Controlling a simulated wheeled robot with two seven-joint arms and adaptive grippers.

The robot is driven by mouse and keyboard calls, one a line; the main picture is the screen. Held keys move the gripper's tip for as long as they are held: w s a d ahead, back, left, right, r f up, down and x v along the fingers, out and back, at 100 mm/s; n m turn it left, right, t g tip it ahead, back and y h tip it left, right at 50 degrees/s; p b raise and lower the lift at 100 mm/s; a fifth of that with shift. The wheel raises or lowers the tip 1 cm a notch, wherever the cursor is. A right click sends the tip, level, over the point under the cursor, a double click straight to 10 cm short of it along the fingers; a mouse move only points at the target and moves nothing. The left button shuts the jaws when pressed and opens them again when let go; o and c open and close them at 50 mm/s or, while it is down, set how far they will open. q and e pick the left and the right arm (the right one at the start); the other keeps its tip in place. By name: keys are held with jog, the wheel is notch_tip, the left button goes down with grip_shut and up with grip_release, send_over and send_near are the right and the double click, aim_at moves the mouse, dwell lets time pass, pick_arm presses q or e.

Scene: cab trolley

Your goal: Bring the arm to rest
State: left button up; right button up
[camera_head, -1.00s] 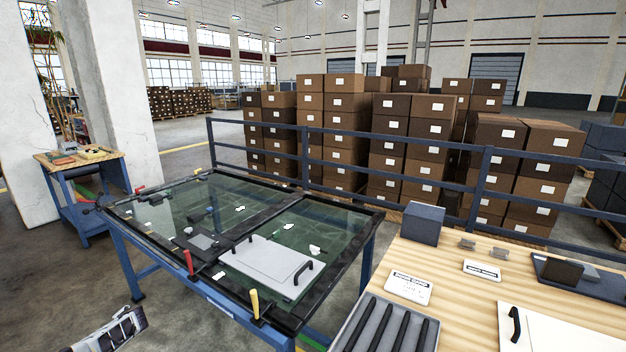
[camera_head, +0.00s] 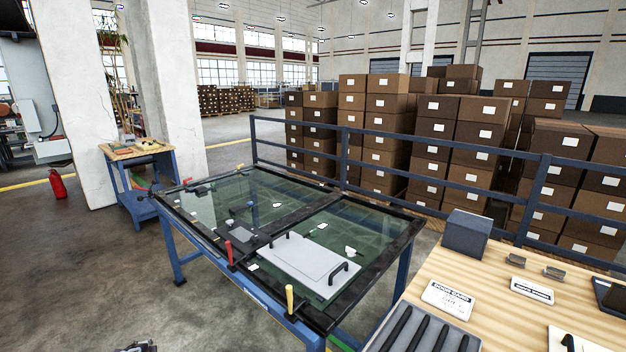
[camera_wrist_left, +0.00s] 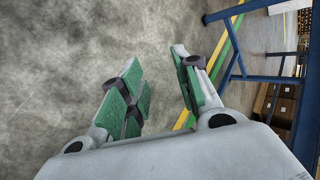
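My left gripper (camera_wrist_left: 160,95) shows in the left wrist view with its two green-padded fingers apart and nothing between them. It hangs over bare grey floor, beside a blue table frame (camera_wrist_left: 238,75). In the head view only a small piece of my left arm (camera_head: 138,347) shows at the bottom edge, left of the glass-topped table (camera_head: 190,232). My right gripper is in neither view.
The glass-topped table holds a white panel (camera_head: 300,262) with black handles, a red lever (camera_head: 229,252) and a yellow lever (camera_head: 289,297). A wooden bench (camera_head: 440,270) with a dark box (camera_head: 467,232) stands at right. Blue railings (camera_head: 400,170) run behind.

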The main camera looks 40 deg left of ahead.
pick_arm(q)
jog(key=s+d+f+n+h, duration=0.1)
jog(key=s+d+f, duration=0.1)
jog(key=d+f, duration=0.65)
jog(key=s+d+f+h, duration=0.2)
jog(key=d+f, duration=0.3)
jog(key=d, duration=0.6)
jog(key=s+d+f+n+h, duration=0.1)
jog(key=s+d+f, duration=0.1)
jog(key=d+f, duration=0.65)
jog(key=s+d+f+h, duration=0.1)
jog(key=d+f+h, duration=0.1)
jog(key=d, duration=1.3)
jog(key=s+d+f+n+g+h, duration=0.1)
jog(key=d+f, duration=0.2)
jog(key=d, duration=1.3)
jog(key=shift+d+f+h, duration=0.25)
jog(key=shift+h, duration=0.15)
jog(key=shift+s, duration=0.15)
